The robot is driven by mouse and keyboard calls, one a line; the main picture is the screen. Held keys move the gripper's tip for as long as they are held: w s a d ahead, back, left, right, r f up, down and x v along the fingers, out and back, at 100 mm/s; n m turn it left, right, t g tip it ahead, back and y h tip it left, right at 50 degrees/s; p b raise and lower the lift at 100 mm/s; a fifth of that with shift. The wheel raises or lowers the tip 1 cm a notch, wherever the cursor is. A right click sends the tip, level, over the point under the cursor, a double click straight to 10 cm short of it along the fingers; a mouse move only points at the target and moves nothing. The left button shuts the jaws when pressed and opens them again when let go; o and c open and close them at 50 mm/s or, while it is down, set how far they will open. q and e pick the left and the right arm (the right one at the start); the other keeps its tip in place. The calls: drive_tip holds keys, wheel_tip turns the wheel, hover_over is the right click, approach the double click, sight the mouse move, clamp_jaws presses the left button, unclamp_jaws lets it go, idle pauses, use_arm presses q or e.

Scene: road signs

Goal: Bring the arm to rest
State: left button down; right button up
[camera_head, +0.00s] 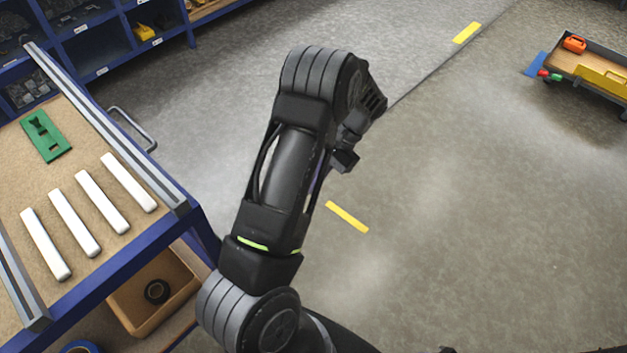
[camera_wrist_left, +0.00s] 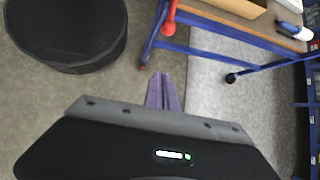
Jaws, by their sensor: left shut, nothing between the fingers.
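My left arm rises from the bottom middle of the head view, bends at the top and folds back down over open floor, right of the workbench. The wrist end is partly hidden behind the arm links there, and its fingers are not clear. In the left wrist view my left gripper (camera_wrist_left: 163,92) has its two purple fingers together, with nothing between them, pointing at bare floor. It is clear of the bench frame. My right gripper is not in view.
The blue-framed workbench (camera_head: 120,275) at left holds several white bars (camera_head: 128,183) and a green plate (camera_head: 45,135). A box (camera_head: 155,290) with a black roll sits below. Blue shelving (camera_head: 105,45) stands behind. A low trolley (camera_head: 590,75) stands far right. The floor between is free.

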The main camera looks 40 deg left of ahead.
use_arm(q)
drive_tip(key=shift+w+f, duration=0.1)
drive_tip(key=w+d+f+t+h, duration=0.1)
drive_tip(key=w+d+f+t, duration=0.15)
drive_tip(key=d+f, duration=0.45)
drive_tip(key=w+d+f+t+h, duration=0.2)
drive_tip(key=d+f+t, duration=0.2)
drive_tip(key=d+f, duration=0.25)
drive_tip(key=s+d+n+t+h+p, duration=0.1)
drive_tip(key=s+d+n+h, duration=0.1)
drive_tip(key=s+d, duration=1.4)
drive_tip(key=d+h, duration=0.1)
drive_tip(key=d, duration=0.2)
drive_tip(key=shift+s+d+f+t, duration=0.25)
drive_tip(key=shift+s+f+t, duration=0.1)
drive_tip(key=shift+s, duration=0.05)
